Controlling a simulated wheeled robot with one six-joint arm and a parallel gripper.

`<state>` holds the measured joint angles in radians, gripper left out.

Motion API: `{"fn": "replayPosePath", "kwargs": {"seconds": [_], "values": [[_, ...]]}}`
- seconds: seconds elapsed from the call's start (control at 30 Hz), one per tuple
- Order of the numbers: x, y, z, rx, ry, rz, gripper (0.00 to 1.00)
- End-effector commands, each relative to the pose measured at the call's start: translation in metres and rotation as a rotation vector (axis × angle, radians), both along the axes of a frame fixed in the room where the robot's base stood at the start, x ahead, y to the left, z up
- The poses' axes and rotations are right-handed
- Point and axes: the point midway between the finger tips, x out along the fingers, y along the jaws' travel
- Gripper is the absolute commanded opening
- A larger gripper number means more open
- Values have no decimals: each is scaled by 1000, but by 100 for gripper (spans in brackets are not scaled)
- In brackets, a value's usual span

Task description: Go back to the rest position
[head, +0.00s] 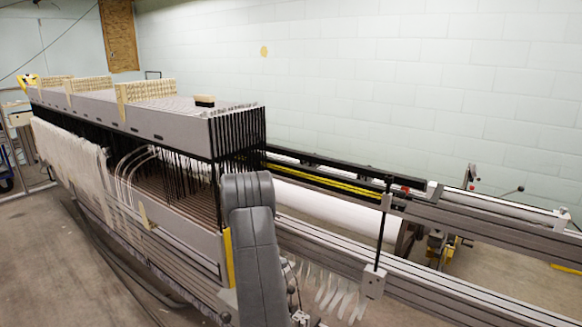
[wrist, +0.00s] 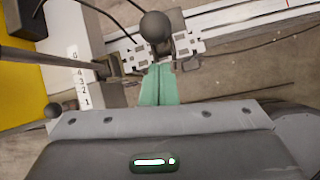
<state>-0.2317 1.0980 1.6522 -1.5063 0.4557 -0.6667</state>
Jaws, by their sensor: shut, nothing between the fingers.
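My gripper (wrist: 160,70) shows in the wrist view as two green fingers pressed together, with nothing between them. Its tips are close to a metal bracket (wrist: 187,45) with a dark round knob (wrist: 155,26); I cannot tell whether they touch. In the head view my grey arm stands upright in front of the loom (head: 180,222), and my gripper cannot be made out there. The loom's block of heddle frames (head: 238,132) rises behind and to the left of my arm.
White threads (head: 75,160) hang along the loom's left side. Long metal rails (head: 440,275) run to the lower right, with an upright black post (head: 385,225) on them. A white roll (head: 320,205) lies behind. Bare floor (head: 40,270) is at the lower left.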

Motion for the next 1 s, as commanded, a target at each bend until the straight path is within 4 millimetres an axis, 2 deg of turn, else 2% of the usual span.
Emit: {"fn": "replayPosePath", "kwargs": {"seconds": [0.03, 0.23, 1.0], "values": [[-2, -1, -6, -4, -8, 0, 0], [-6, 3, -8, -40, -54, 1, 0], [-7, 3, -1, -46, -64, -1, 0]]}}
